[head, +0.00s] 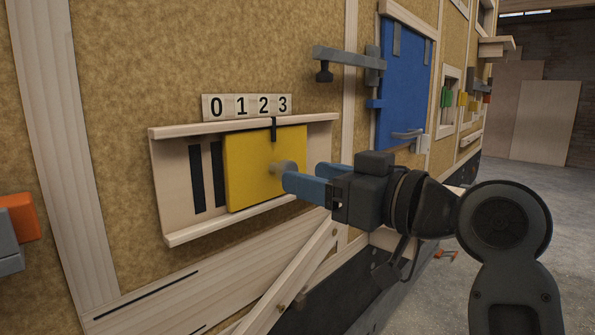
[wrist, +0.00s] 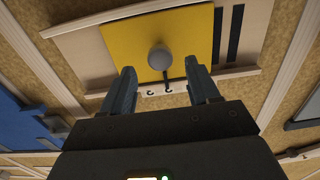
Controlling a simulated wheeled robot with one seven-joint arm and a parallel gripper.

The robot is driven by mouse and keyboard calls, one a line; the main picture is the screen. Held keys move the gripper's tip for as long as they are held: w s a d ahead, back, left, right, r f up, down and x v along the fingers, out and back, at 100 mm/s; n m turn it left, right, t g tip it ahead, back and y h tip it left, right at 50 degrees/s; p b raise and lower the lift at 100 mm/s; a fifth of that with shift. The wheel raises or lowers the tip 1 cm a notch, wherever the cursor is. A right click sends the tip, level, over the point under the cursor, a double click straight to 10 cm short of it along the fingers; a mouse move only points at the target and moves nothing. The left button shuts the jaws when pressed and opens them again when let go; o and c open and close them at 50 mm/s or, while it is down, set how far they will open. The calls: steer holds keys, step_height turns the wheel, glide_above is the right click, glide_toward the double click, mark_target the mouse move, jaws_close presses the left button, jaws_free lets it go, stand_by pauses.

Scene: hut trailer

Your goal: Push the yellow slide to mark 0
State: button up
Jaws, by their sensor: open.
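The yellow slide (head: 252,170) is a square panel in a pale wooden track (head: 165,190) on the wall, right of the track's middle in the head view. Its black pointer (head: 274,130) stands between 2 and 3 on the number strip (head: 229,106). Mark 0 (head: 216,107) is at the strip's left end. A round grey knob (wrist: 160,58) sticks out of the slide. My gripper (wrist: 161,75) is open, its blue fingers to either side of the knob in the wrist view; I cannot tell if they touch it. In the head view my gripper (head: 304,179) partly covers the knob.
Two dark stripes (head: 197,178) show on the bare track left of the slide. A blue door (head: 404,85) with a grey handle and a grey clamp bracket (head: 345,57) are to the right. An orange and grey fitting (head: 18,220) is at far left. A diagonal wooden brace (head: 290,278) runs below the track.

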mark_target(280, 166)
steer(key=shift+x, duration=2.05)
steer(key=shift+c, duration=0.2)
jaws_close()
